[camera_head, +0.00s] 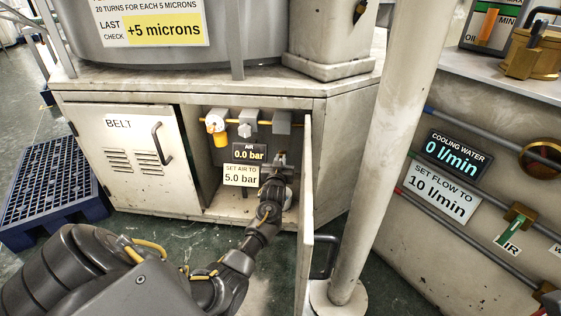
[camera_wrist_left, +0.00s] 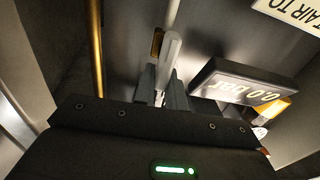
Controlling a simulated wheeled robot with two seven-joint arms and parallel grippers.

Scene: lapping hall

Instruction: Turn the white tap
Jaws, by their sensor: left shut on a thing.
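The white tap (camera_wrist_left: 171,47) shows in the left wrist view as a pale lever beside a small brass fitting. My left gripper (camera_wrist_left: 161,88) is shut on this lever, with a finger on each side of it. In the head view my left gripper (camera_head: 281,160) reaches into the open cabinet, right of the pressure display. There the gripper and wrist hide the tap. The air display (camera_head: 250,153) reads 0.0 bar, and the sign below it (camera_head: 241,175) says to set air to 5.0 bar. My right gripper is not in view.
The open cabinet door (camera_head: 306,215) stands close to the right of my left arm. A pale post (camera_head: 385,150) rises beyond it. The closed BELT door (camera_head: 132,150) is at left.

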